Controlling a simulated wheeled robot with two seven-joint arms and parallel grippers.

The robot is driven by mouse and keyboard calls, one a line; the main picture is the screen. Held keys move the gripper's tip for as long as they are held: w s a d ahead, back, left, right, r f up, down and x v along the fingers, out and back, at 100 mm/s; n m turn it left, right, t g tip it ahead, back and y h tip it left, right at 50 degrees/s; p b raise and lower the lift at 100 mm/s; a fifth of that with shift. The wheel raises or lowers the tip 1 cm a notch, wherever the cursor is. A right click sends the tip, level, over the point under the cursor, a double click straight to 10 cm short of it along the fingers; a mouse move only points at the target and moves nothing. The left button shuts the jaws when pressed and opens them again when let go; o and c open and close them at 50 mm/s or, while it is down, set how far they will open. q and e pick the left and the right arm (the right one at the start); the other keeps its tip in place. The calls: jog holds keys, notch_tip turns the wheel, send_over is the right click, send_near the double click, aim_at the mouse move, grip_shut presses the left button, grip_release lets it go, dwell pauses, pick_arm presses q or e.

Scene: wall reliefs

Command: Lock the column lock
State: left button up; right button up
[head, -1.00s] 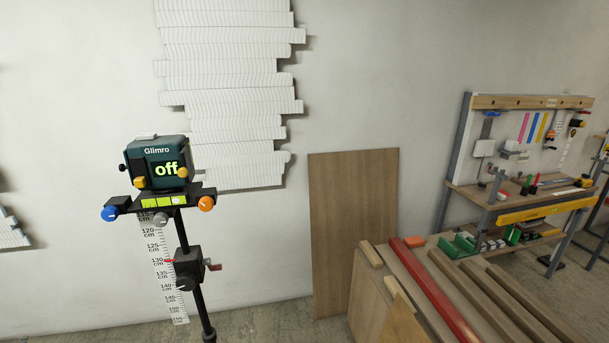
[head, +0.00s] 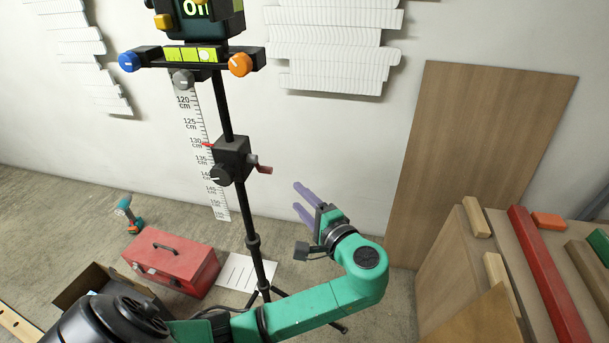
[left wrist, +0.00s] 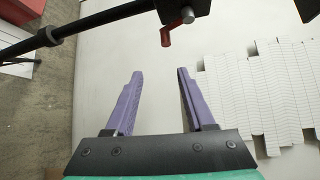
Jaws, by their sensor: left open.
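The black clamp block (head: 232,161) sits on the upright black column (head: 222,105) of a tripod. A red lever (head: 264,169) sticks out on its right side, a thin red piece (head: 208,145) on its left, and a dark knob (head: 220,175) on its front. I cannot tell which of these is the column lock. My left gripper (head: 297,197), with purple fingers, is open and empty, right of and below the red lever, apart from it. In the left wrist view the red lever (left wrist: 167,36) shows beyond the open fingers (left wrist: 160,73). My right gripper is not in view.
A laser level head (head: 190,25) with blue, grey and orange knobs tops the column. A scale strip (head: 195,130) hangs behind. A red toolbox (head: 172,262) stands near the tripod's feet. A wooden panel (head: 480,150) and timber stack (head: 470,270) are at right.

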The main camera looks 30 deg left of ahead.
pick_arm(q)
jog(key=p, duration=0.1)
send_near(270, 172)
jog(key=a, duration=0.2)
jog(key=shift+n+g, duration=0.3)
jog(key=x, duration=0.4)
jog(key=w+p+x, duration=0.1)
jog(key=x, duration=0.4)
jog(key=shift+w, duration=0.1)
jog(key=shift+f, duration=0.1)
jog(key=c, duration=0.8)
grip_shut()
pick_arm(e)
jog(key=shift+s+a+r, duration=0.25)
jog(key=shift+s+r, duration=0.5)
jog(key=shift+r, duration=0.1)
